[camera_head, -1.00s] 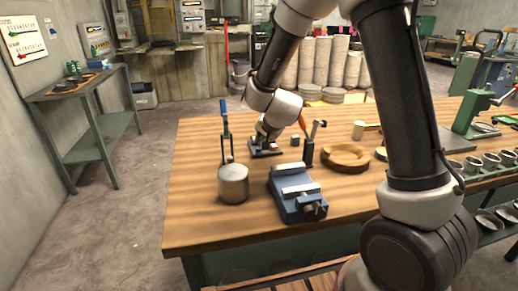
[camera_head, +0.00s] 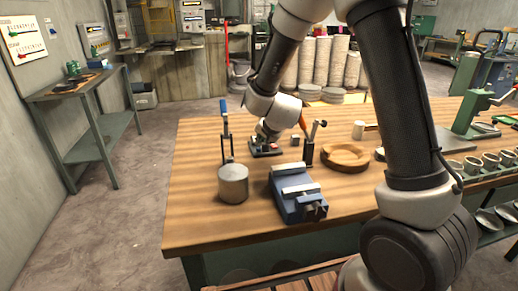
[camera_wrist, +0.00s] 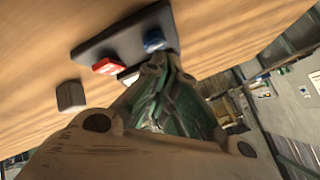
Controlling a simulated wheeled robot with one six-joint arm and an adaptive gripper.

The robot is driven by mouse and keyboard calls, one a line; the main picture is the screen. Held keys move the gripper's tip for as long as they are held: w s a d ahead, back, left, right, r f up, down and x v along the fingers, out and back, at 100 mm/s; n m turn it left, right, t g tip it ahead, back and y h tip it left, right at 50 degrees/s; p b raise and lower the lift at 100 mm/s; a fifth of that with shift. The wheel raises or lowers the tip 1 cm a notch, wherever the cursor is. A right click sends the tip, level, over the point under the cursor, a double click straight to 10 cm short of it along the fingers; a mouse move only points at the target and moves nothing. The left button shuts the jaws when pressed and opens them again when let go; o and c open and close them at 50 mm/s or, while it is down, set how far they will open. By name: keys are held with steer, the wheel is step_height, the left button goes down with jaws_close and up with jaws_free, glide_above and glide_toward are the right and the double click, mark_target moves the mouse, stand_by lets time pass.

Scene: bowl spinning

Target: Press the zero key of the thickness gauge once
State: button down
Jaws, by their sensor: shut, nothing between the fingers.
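The thickness gauge shows as a dark flat base (camera_head: 258,154) on the workbench, behind the grey cylinder. In the wrist view, its dark base (camera_wrist: 97,47) carries a red key (camera_wrist: 107,66) and a blue round key (camera_wrist: 154,43). A pale patch, perhaps a display, is partly hidden by my gripper. I cannot read any key label. My gripper (camera_wrist: 160,68) is shut and empty, its tips pointing at the gauge close to the blue key. I cannot tell whether they touch it. In the head view my gripper (camera_head: 266,137) is small and just over the gauge.
A small grey block (camera_wrist: 70,96) stands beside the gauge. A grey cylinder (camera_head: 233,183), a blue vise (camera_head: 297,195), a dark upright stand (camera_head: 309,150) and a round wooden dish (camera_head: 346,157) surround the area. The workbench (camera_head: 195,220) is bare at front left.

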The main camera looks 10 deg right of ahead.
steer(key=shift+f, duration=0.45)
stand_by(0.3)
steer(key=shift+r, duration=0.9)
stand_by(0.4)
